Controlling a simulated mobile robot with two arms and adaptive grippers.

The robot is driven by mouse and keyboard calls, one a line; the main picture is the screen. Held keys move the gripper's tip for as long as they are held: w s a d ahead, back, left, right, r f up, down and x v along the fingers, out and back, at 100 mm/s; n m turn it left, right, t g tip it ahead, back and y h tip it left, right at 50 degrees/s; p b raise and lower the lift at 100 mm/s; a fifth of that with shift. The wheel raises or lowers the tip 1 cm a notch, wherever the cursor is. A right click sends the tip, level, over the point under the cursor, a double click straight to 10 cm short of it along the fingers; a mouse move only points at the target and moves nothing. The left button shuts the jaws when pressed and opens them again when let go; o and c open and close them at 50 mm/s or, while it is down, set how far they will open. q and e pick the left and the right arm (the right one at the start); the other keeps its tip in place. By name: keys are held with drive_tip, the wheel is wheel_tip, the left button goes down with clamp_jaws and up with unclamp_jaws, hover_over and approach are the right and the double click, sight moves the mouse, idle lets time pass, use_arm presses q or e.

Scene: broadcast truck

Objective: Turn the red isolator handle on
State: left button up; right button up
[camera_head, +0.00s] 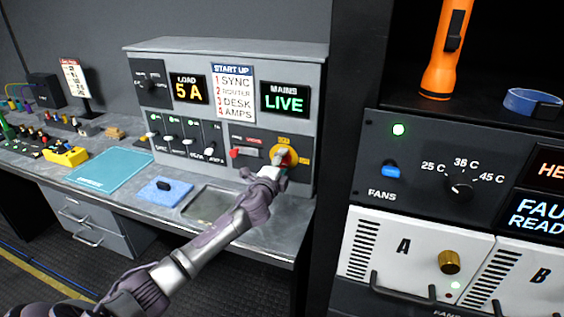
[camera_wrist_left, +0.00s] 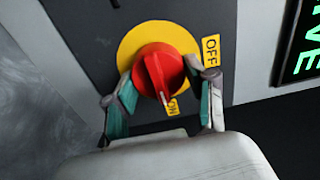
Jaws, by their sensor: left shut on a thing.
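The red isolator handle (camera_wrist_left: 163,72) is a round knob on a yellow disc (camera_wrist_left: 128,48) on the grey desk panel. In the left wrist view its white pointer line is directed at the ON label (camera_wrist_left: 173,106); the OFF label (camera_wrist_left: 211,50) is off to the side. My left gripper (camera_wrist_left: 166,98) has its teal-padded fingers on either side of the knob and is shut on it. In the head view this gripper (camera_head: 280,164) reaches the panel's lower right and covers most of the knob. The mains display (camera_head: 285,100) reads LIVE. My right gripper is not in view.
A red switch (camera_head: 240,152) and several sliders (camera_head: 188,142) are left of the handle. A blue pad (camera_head: 165,190) and a teal mat (camera_head: 108,170) lie on the desk. A dark rack (camera_head: 400,210) with a fan knob and an orange torch (camera_head: 446,50) stands close on the right.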

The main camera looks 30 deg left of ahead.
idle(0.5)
use_arm(q)
drive_tip(key=o, duration=1.1)
drive_tip(key=shift+o, duration=0.2)
drive_tip(key=v, duration=1.2)
drive_tip(key=shift+f, duration=0.15)
